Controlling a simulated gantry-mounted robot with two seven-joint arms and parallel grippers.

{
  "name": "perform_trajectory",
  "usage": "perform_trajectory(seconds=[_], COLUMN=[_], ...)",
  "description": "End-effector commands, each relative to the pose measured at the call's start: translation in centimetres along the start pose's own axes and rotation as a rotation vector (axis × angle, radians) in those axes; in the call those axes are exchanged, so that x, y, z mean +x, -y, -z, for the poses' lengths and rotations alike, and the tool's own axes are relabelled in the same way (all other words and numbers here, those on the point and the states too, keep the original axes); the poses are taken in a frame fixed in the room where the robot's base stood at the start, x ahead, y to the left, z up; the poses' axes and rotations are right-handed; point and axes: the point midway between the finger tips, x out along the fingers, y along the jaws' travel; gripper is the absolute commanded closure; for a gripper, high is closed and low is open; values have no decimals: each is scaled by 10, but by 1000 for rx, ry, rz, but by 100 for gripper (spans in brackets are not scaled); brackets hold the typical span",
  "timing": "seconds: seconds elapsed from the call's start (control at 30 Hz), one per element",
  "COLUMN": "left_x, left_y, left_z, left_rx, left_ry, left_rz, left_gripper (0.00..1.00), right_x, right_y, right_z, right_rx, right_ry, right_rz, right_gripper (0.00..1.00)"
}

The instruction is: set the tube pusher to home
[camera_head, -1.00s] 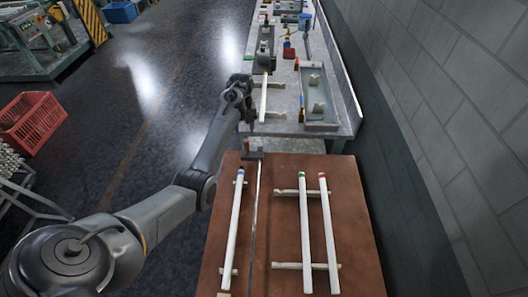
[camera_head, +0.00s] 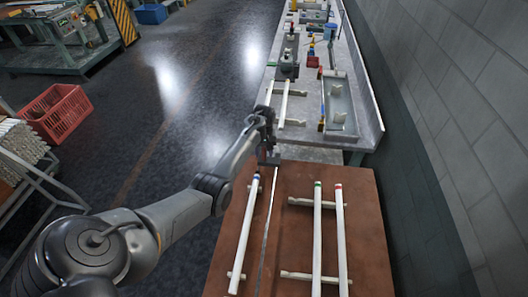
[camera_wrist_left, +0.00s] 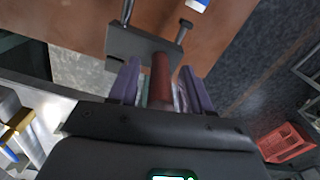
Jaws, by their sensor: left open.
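The tube pusher (camera_head: 270,159) is a dark grey block at the far end of the brown table, at the head of a thin metal rail (camera_head: 267,225). In the left wrist view the pusher block (camera_wrist_left: 145,44) has a red-brown upright handle (camera_wrist_left: 160,77). My left gripper (camera_head: 266,149) is over the pusher; in the wrist view its fingers (camera_wrist_left: 162,88) are open, one on each side of the handle. I cannot tell whether they touch it. The gripper hides part of the pusher in the head view. My right gripper is not in view.
A white tube with a blue end (camera_head: 244,235) lies left of the rail; green-ended (camera_head: 317,240) and red-ended (camera_head: 340,240) tubes lie right of it. Beyond stands a grey bench (camera_head: 365,110) with trays and tubes. A red crate (camera_head: 58,112) stands on the floor at left.

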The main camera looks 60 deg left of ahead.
Motion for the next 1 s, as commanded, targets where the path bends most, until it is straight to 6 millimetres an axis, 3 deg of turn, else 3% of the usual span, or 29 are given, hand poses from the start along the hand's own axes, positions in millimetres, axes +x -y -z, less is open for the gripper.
perform_trajectory(seconds=[0.23,0.53,0.83,1.0], left_x=[0,0,0,-4], left_y=[0,0,0,-6], left_z=[0,0,0,-7], left_rx=[0,0,0,9], left_ry=[-1,-1,0,0], left_rz=[0,0,0,0], left_gripper=[53,99,100,100], right_x=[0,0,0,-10], right_y=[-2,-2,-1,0], right_z=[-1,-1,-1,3], right_rx=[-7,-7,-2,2], right_ry=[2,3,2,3], right_rz=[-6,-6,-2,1], right_gripper=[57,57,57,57])
